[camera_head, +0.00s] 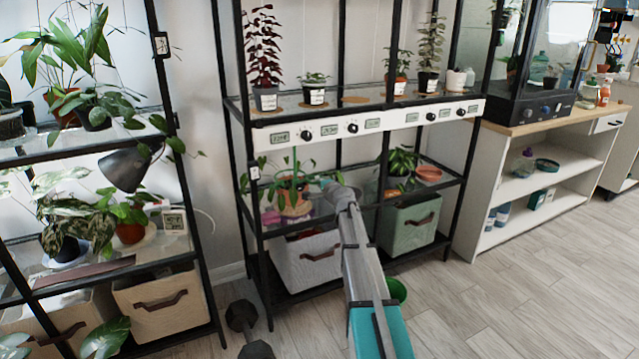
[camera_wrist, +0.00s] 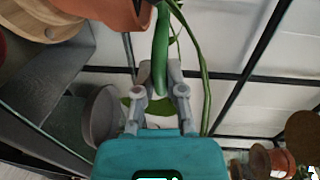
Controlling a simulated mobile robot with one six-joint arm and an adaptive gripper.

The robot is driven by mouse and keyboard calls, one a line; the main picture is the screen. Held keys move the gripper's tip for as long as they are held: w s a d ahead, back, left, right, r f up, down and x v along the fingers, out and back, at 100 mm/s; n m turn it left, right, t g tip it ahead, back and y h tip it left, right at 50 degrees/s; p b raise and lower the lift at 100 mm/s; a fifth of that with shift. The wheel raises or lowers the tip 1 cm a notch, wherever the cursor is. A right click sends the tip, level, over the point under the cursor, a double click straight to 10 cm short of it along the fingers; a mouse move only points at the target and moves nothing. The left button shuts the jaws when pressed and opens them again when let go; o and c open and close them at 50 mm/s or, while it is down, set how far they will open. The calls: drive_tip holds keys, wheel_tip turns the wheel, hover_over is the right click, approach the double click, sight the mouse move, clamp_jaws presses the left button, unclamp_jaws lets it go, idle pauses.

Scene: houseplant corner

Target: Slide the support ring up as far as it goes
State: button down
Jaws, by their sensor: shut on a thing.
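The potted plant (camera_head: 293,187) stands on the lower glass shelf of the middle rack, with an upright green stem or stake above its terracotta pot (camera_head: 296,198). My gripper (camera_head: 328,182) reaches in from the right at the plant's height. In the wrist view my gripper (camera_wrist: 159,76) is closed around a spot beside a smooth thick green strip (camera_wrist: 162,48) and a thin green stem (camera_wrist: 204,85). The support ring cannot be made out clearly; the fingers and the green strip hide the place they grip. The terracotta pot (camera_wrist: 112,10) shows at the top there.
The upper shelf's panel with dials (camera_head: 370,124) runs above my arm. A leafy plant (camera_head: 402,160) and a terracotta saucer (camera_head: 428,173) stand to the right. Black rack posts stand close on either side. Fabric bins (camera_head: 408,224) fill the bottom shelf.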

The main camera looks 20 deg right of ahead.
drive_tip(key=shift+r, duration=0.1)
wheel_tip(320, 180, up, 11)
drive_tip(key=p, duration=1.1)
drive_tip(key=shift+f, duration=0.2)
drive_tip(key=c, duration=0.7)
unclamp_jaws()
